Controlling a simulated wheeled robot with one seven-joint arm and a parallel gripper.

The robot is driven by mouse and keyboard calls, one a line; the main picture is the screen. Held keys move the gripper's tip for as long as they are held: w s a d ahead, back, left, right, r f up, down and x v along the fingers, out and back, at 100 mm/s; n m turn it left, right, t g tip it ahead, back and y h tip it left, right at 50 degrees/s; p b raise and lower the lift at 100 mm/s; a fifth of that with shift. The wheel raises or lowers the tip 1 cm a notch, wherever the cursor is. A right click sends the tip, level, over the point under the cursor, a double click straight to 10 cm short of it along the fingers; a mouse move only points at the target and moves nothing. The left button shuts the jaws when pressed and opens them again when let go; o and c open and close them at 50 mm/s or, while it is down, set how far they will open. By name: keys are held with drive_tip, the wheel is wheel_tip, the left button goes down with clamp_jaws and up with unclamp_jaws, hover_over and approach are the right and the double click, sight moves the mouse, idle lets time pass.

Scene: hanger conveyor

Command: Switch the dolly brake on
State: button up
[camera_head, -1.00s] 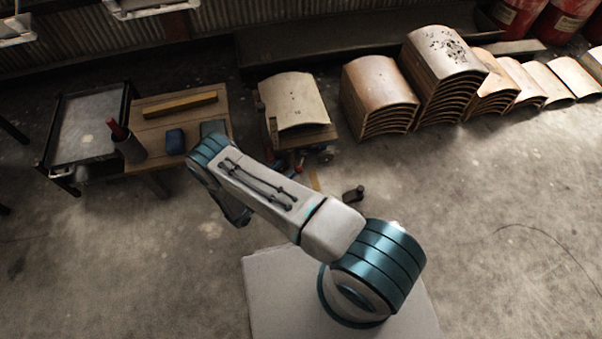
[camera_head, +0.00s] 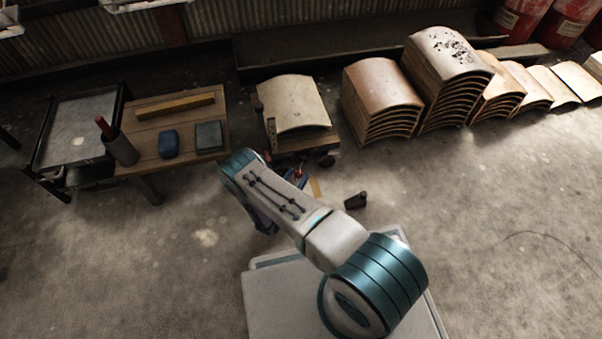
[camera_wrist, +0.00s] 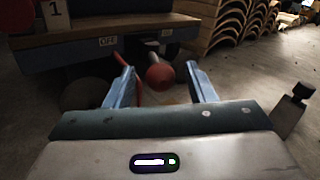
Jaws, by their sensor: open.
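The dolly (camera_head: 305,143) stands on the floor with a curved panel on top. In the wrist view its blue frame (camera_wrist: 75,52) shows an "OFF" label (camera_wrist: 108,41) and, to the right, a second small label that is hard to read. A round red knob (camera_wrist: 160,76), apparently on the brake lever, sits below the labels. A thin red rod or cable curves left of it. My gripper (camera_wrist: 159,69) is open, with its two blue fingers to either side of the knob in the picture. I cannot tell whether the knob is within their depth.
A dark wedge-shaped block (camera_head: 355,201) lies on the floor right of the dolly front; it also shows in the wrist view (camera_wrist: 290,112). A wooden table (camera_head: 190,110) stands left. Stacks of curved panels (camera_head: 381,95) line the back right. Open floor lies right.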

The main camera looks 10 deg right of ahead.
sight(301, 169)
drive_tip(key=shift+b+x, duration=0.3)
drive_tip(key=shift+x, duration=1.2)
drive_tip(key=shift+c, duration=0.3)
clamp_jaws()
